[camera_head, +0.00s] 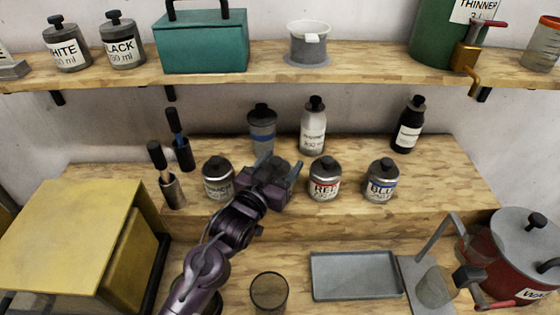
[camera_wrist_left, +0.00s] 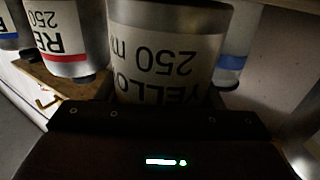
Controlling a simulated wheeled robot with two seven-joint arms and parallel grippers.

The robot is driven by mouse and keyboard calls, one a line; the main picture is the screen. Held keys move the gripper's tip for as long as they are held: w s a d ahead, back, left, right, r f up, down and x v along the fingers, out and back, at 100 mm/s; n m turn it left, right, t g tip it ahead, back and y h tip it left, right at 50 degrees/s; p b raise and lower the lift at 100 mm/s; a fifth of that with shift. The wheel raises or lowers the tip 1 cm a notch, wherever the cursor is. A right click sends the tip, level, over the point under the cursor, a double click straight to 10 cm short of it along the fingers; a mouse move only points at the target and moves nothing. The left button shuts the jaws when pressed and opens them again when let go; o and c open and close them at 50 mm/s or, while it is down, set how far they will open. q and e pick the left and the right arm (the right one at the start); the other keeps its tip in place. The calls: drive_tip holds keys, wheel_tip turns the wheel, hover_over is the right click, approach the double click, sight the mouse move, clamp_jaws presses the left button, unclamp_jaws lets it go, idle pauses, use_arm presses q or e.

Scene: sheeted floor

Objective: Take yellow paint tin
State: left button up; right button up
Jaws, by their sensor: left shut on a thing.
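The yellow paint tin (camera_wrist_left: 165,55) fills the middle of the left wrist view, a metal tin with a white label reading YELLOW 250 ml, upside down in that picture. My left gripper (camera_head: 278,178) reaches the row of tins on the wooden step and is shut on the yellow tin. In the head view the gripper hides most of this tin. I cannot tell whether the tin touches the step. My right gripper is not in view.
The red tin (camera_head: 325,181) and blue tin (camera_head: 382,181) stand to the right, another tin (camera_head: 218,179) close on the left. Bottles (camera_head: 262,132) stand behind. A shelf (camera_head: 245,82) runs above. A grey tray (camera_head: 355,276) and glass (camera_head: 269,290) sit in front.

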use_arm(q)
drive_tip(key=shift+f, duration=0.15)
drive_tip(key=o, duration=1.2)
drive_tip(key=shift+f, duration=0.1)
drive_tip(key=shift+b, duration=0.5)
drive_tip(key=b+v, duration=0.3)
drive_tip(key=v, duration=0.3)
drive_tip(key=shift+s+d+f, duration=0.1)
drive_tip(key=shift+s, duration=0.2)
drive_tip(key=shift+s+a, duration=0.3)
drive_tip(key=shift+s, duration=0.3)
